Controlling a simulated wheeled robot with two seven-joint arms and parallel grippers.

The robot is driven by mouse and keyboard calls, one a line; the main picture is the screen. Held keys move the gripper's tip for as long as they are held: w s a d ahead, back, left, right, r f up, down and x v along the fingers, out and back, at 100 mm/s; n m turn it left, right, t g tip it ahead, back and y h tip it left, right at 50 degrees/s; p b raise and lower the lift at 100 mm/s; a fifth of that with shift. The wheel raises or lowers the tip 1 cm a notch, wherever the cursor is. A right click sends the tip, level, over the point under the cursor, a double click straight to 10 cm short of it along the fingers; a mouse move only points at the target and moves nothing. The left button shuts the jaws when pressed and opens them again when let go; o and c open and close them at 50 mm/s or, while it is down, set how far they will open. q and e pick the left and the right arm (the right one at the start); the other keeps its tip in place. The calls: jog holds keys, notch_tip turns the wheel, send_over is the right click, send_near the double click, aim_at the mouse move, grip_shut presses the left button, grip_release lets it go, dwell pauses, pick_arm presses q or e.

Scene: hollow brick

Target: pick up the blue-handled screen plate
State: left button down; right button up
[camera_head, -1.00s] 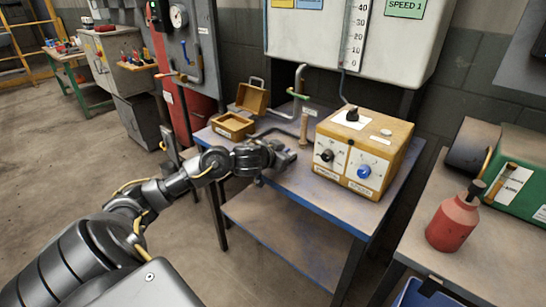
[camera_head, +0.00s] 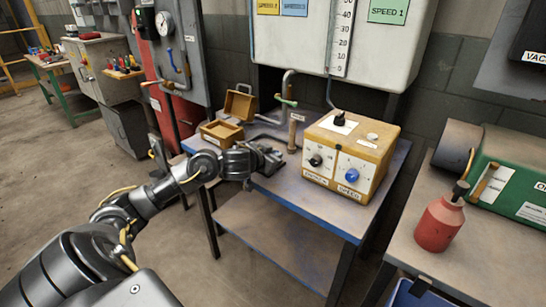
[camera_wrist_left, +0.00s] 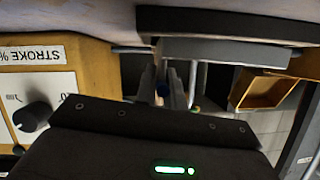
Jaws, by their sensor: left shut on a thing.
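My left gripper (camera_head: 270,160) is low at the front left part of the blue-edged table (camera_head: 330,222), left of the yellow control box (camera_head: 350,155). The plate itself is hidden or cannot be told apart from the grey parts around the fingers. In the head view the gripper hides what it holds. My right gripper is not in view.
An open wooden box (camera_head: 221,133) stands behind the gripper, and it also shows in the wrist view (camera_wrist_left: 268,90). A wooden-handled tool (camera_head: 293,135) and a bent pipe are close behind. A red bottle (camera_head: 438,222) stands on the right table.

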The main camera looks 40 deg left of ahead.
pick_arm(q)
notch_tip(320, 180, up, 3)
jog(key=shift+f+p, duration=0.15)
jog(key=shift+p, duration=0.4)
jog(key=s+a+r+p, duration=0.2)
jog(key=s+a+r, duration=0.5)
jog(key=s+r, duration=0.2)
jog(key=shift+s+a, duration=0.35)
jog(key=shift+s, duration=1)
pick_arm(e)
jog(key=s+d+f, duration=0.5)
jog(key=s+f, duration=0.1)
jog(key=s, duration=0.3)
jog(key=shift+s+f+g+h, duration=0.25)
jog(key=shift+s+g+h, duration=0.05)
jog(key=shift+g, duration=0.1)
